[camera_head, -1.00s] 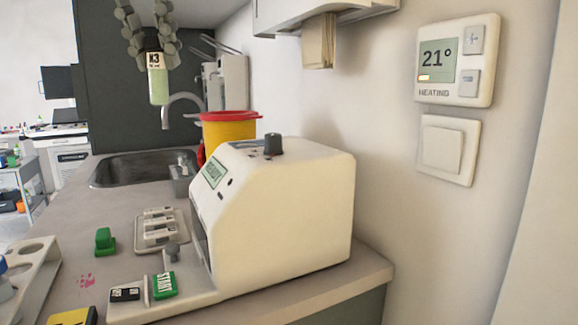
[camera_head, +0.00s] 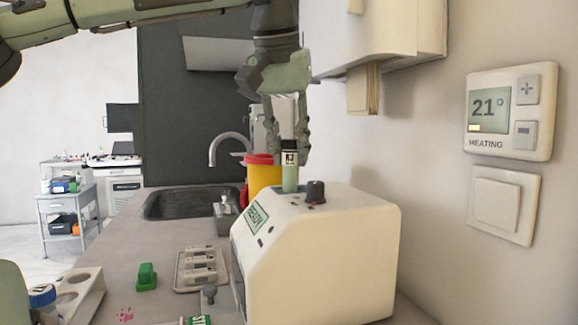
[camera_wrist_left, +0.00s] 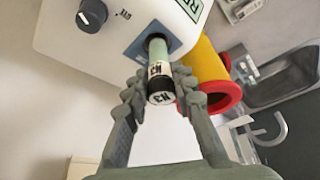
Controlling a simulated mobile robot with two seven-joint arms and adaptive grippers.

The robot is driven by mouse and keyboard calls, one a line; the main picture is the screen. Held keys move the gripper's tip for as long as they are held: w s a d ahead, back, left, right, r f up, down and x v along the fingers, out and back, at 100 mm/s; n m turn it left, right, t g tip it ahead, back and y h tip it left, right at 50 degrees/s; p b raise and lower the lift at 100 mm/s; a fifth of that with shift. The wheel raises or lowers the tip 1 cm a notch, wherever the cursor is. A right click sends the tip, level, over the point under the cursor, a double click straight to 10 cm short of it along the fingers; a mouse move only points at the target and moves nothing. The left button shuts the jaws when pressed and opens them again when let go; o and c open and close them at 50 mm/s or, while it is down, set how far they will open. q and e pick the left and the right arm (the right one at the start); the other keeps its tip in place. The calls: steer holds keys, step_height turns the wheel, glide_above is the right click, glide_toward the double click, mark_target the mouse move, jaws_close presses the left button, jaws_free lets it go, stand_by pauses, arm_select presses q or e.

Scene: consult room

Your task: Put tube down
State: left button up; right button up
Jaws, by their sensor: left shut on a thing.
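The tube (camera_head: 290,178) has pale green contents, a white label and a black cap. My left gripper (camera_head: 287,150) points down and is shut on its upper part. The tube is upright above the top of the white machine (camera_head: 345,245), left of its dark knob. In the left wrist view the tube (camera_wrist_left: 159,58) is between the fingers, its far end at a dark round hole in a blue square. How deep it sits in the hole I cannot tell. My right gripper is not in view.
A yellow bin with a red rim (camera_head: 264,172) stands behind the machine, near the sink (camera_head: 180,203). A tube rack (camera_head: 88,290), a green block (camera_head: 146,276) and a grey tray (camera_head: 201,268) lie on the counter. A wall cabinet (camera_head: 400,40) hangs at the right.

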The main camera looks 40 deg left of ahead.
mark_target(288, 157)
arm_select(q)
steer(key=shift+f, duration=1.5)
steer(key=o, duration=0.9)
steer(key=shift+a, duration=0.1)
steer(key=v, duration=1.2)
steer(key=shift+s, duration=0.1)
